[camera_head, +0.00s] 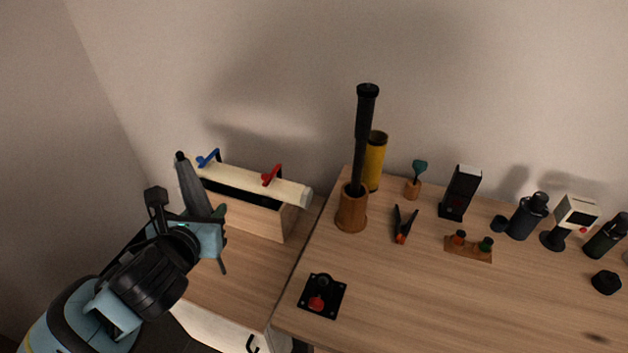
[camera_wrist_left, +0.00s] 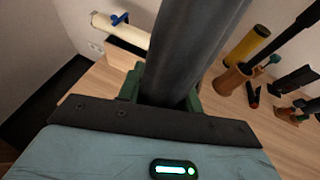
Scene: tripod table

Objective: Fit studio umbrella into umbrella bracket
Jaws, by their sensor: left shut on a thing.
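The studio umbrella (camera_head: 191,187) looks like a dark grey, folded, slim shape with a thin shaft below. My left gripper (camera_head: 207,224) is shut around it and holds it tilted, its thick end up and leaning left, in front of the low wooden cabinet. In the left wrist view the umbrella (camera_wrist_left: 195,45) is a thick grey cylinder between the green fingers. A black square plate with a red knob (camera_head: 322,296), which I take for the umbrella bracket, lies on the table's front left, apart from the umbrella. My right gripper is not in view.
The cabinet's top carries a cream roll (camera_head: 250,183) with blue and red clamps. On the table (camera_head: 400,300), a tall black pole (camera_head: 364,130) stands in a wooden cup (camera_head: 351,210) beside a yellow tube (camera_head: 375,160). Several small tools stand farther right. The table's front middle is clear.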

